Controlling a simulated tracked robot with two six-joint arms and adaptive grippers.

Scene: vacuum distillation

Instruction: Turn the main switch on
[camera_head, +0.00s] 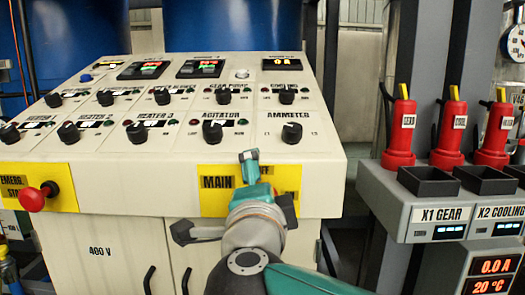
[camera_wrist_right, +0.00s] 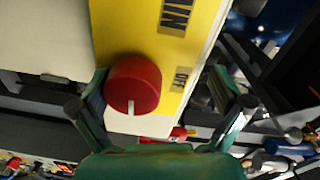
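The main switch is a round red knob (camera_wrist_right: 133,80) with a short white mark, on a yellow plate (camera_wrist_right: 185,30) with a MAIN label and a smaller label that seems to read OFF. The white mark sits at the knob's lower edge in the right wrist view. In the head view the yellow plate (camera_head: 216,196) shows on the panel front, but my gripper hides the knob. My right gripper (camera_wrist_right: 158,88) is open, its fingers apart on either side of the knob, the left one closer. Whether they touch it is unclear. It also shows in the head view (camera_head: 250,185). My left gripper is out of view.
The sloped control panel (camera_head: 130,185) carries several black rotary knobs above the plate. A red emergency stop button (camera_head: 34,198) protrudes at the left. Red-and-yellow tools (camera_head: 400,130) stand at the right above dark trays (camera_head: 428,181) and displays.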

